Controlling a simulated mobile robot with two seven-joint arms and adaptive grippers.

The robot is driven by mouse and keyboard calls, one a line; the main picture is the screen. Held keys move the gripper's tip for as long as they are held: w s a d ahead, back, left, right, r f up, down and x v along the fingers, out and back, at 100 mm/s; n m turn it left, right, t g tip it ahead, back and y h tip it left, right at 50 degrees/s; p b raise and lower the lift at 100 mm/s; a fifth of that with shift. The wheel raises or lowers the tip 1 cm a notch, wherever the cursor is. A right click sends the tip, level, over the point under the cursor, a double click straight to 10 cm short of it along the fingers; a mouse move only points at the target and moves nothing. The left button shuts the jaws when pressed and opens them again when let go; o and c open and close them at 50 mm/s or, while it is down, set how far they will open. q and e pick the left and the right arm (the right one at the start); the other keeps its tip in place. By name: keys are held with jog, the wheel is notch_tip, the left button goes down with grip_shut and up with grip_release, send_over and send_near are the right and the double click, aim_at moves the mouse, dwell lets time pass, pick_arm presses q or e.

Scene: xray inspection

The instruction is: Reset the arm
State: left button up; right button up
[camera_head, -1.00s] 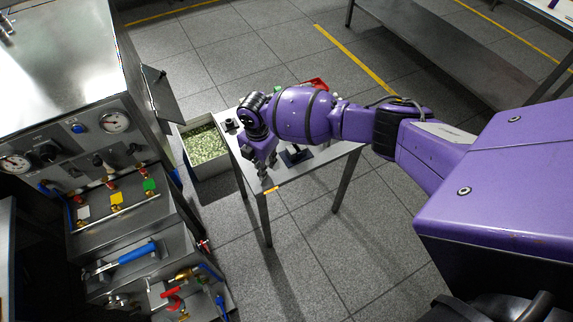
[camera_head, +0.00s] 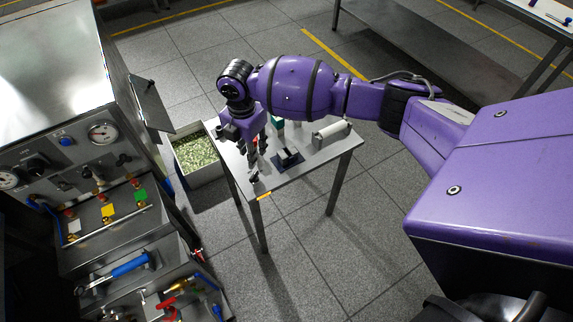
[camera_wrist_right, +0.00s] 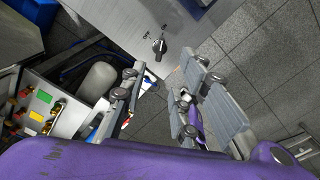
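My right arm (camera_head: 297,88) reaches in from the right over a small metal side table. Its gripper (camera_head: 252,158) hangs pointing down above the table's left part. In the right wrist view the gripper (camera_wrist_right: 170,100) shows its fingers spread apart, with no object held between them. My left gripper is not in view.
The small table (camera_head: 300,172) holds a dark block-like item (camera_head: 288,158) and a whitish roller-like item (camera_head: 331,132). A bin of green-white pieces (camera_head: 197,155) stands left of it. A steel machine with gauges (camera_head: 103,132) and coloured valves is at left. Floor in front is clear.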

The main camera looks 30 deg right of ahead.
jog(key=shift+r, duration=0.6)
